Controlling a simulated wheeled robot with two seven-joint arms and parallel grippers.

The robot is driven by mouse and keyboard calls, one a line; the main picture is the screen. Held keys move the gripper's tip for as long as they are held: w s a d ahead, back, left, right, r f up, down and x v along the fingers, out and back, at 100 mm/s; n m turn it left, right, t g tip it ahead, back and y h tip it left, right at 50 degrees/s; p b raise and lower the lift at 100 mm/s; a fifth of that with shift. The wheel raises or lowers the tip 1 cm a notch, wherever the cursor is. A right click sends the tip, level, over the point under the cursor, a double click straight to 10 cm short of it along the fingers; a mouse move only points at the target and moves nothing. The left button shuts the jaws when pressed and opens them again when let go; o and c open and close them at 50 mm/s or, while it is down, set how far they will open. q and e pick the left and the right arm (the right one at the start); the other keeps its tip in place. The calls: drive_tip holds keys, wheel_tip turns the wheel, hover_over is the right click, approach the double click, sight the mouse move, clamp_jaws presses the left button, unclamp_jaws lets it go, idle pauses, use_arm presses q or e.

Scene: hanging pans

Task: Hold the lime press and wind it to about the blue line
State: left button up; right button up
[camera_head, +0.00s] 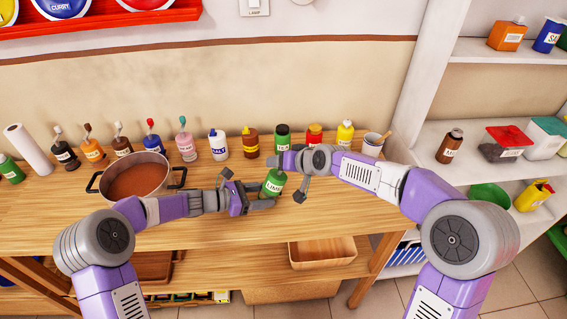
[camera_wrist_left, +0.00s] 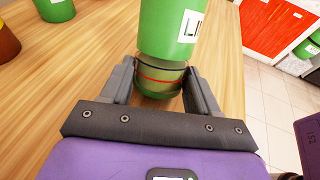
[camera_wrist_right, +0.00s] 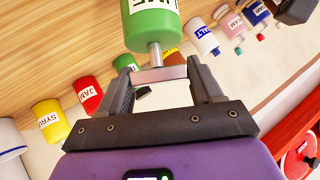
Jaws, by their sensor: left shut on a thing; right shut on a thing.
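The lime press (camera_head: 272,184) is a green bottle-like body with a white LIME label, held at the front of the table. My left gripper (camera_head: 262,200) is shut around its clear lower part (camera_wrist_left: 161,80), which has a red line around it and a thin dark bluish line near its top. The liquid level inside is hard to tell. My right gripper (camera_wrist_right: 161,76) is shut on the grey crank bar (camera_wrist_right: 158,75) at the end of the press's stem. In the head view my right arm partly hides the crank.
A pot (camera_head: 137,178) of brown liquid stands left of the press. A row of labelled bottles lines the back, including the salt bottle (camera_head: 217,146) and a green one (camera_head: 282,137). A white cup (camera_head: 373,144) stands at the back right. Wood is bare along the front edge.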

drive_tip(key=shift+s+f, duration=0.1)
idle(0.3)
drive_tip(key=o, duration=1)
drive_tip(key=v, duration=1.2)
